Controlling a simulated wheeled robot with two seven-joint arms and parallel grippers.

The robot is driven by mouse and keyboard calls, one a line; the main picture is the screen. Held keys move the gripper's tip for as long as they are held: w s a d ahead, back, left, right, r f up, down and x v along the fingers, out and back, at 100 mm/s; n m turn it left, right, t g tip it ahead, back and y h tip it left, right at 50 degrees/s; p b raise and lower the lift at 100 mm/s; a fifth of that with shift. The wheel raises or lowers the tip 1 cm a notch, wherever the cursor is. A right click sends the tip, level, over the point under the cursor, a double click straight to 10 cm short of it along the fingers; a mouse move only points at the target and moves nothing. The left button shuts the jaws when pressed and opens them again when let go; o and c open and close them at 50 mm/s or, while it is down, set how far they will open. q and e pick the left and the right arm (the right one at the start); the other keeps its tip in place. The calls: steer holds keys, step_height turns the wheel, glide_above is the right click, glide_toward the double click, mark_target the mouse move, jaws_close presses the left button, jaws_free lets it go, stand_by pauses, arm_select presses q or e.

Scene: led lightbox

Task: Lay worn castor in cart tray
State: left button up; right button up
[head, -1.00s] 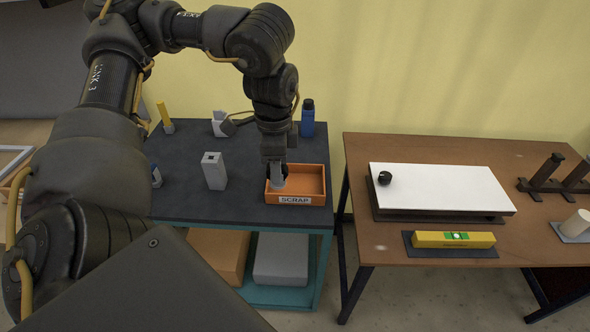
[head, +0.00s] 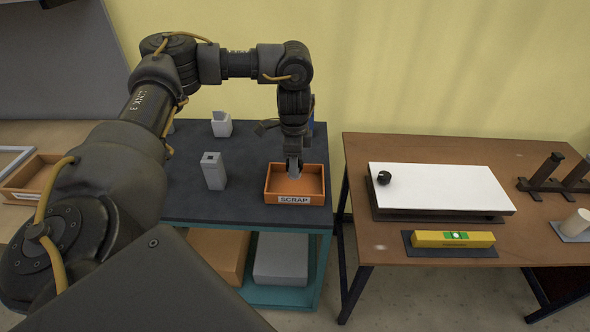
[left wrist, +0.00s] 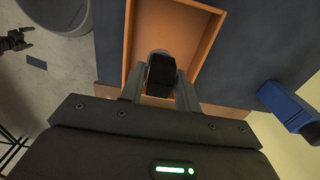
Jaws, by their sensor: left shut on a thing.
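The orange tray (head: 314,183) with a SCRAP label stands at the front right of the dark cart top. A dark claw-like shape at the left wrist view's upper left may be my right gripper (left wrist: 15,40).
A grey box-like holder (head: 213,172) and a pale container (head: 221,124) stand on the cart left of the tray. The table at right holds a white panel (head: 440,188) with a black knob (head: 384,178) and a yellow level (head: 453,239).

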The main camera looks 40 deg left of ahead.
arm_select(q)
steer(key=shift+w+f, duration=0.3)
steer(key=shift+f, duration=0.1)
step_height(320, 180, down, 3)
steer(key=shift+w+a+f, duration=0.15)
steer(key=o, duration=1.2)
steer(key=shift+f, duration=0.1)
steer(key=shift+c, duration=0.2)
step_height(320, 180, up, 12)
steer(key=shift+r+p, duration=0.2)
steer(key=shift+p, duration=0.35)
